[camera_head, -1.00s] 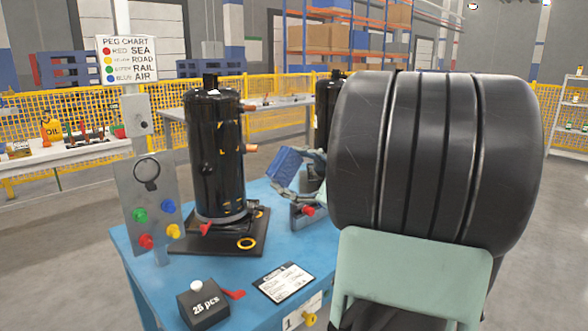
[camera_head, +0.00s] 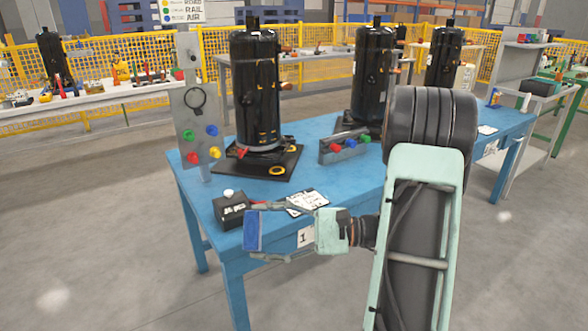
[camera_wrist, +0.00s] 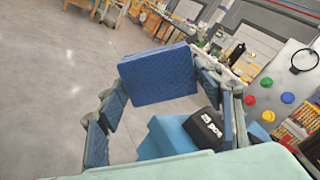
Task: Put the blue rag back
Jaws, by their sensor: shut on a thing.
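The blue rag (camera_head: 253,230) is a folded, flat block in my gripper (camera_head: 262,229). My gripper is shut on it and holds it in the air in front of the blue table's near edge, close to the black "25 pcs" box. In the wrist view the rag (camera_wrist: 158,73) shows a quilted face between the fingertips. The finger pads are blue too. The floor shows beyond the rag in that view.
The blue table (camera_head: 310,142) bears black compressors (camera_head: 256,95), a peg block (camera_head: 345,146), a paper sheet (camera_head: 307,201) and the black box (camera_head: 231,210). A grey peg panel (camera_head: 196,130) stands at its left. Open floor (camera_head: 100,230) lies left of the table.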

